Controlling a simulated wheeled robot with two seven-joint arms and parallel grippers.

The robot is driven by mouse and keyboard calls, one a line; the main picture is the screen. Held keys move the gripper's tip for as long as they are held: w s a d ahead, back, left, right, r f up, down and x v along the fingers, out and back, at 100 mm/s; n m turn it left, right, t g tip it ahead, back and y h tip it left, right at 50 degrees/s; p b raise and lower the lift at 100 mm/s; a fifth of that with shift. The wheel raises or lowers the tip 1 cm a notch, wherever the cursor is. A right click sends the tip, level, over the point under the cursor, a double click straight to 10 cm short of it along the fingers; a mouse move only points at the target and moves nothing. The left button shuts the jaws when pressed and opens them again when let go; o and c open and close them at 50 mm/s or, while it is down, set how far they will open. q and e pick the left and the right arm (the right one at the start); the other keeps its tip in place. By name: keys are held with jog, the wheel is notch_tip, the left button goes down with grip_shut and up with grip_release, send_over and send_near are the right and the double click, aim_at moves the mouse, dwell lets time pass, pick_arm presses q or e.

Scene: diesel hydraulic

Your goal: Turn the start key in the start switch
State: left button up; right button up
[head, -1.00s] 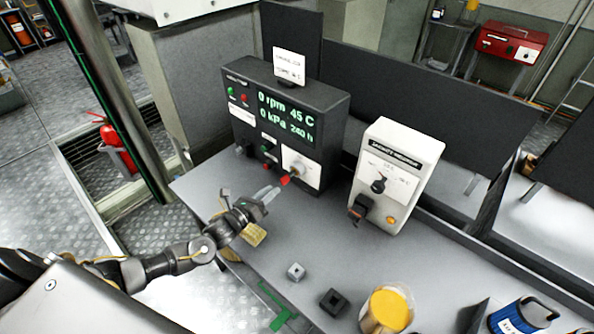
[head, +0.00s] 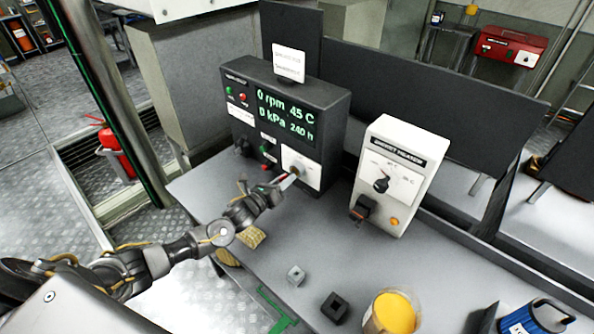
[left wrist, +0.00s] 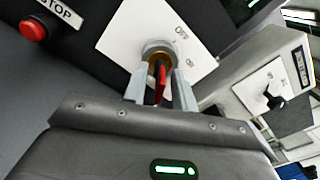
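The start switch is a round metal barrel on a white plate (head: 307,172), low on the right of the dark control box. In the left wrist view its plate (left wrist: 190,35) carries small position lettering, and the red start key (left wrist: 160,84) stands in the barrel, seen nearly edge-on. My left gripper (head: 287,183) is at the switch. In the left wrist view its two fingers (left wrist: 160,88) stand on either side of the key, with visible gaps, so it looks open around the key. My right gripper is not in view.
A red STOP button (left wrist: 34,28) is beside the switch plate. A white instrument box (head: 398,175) with a black knob stands to the right. Small blocks (head: 335,306) and a yellow-topped container (head: 394,312) are on the grey bench front.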

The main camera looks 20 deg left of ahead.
pick_arm(q)
grip_shut()
jog(key=n, duration=0.4)
jog(key=shift+n, duration=0.4)
jog(key=n, duration=0.7)
jog(key=shift+n, duration=0.4)
jog(key=shift+c, duration=0.7)
grip_release()
jog(key=o, duration=0.4)
jog(key=shift+b+v, duration=1.3)
jog(key=shift+v, duration=4.1)
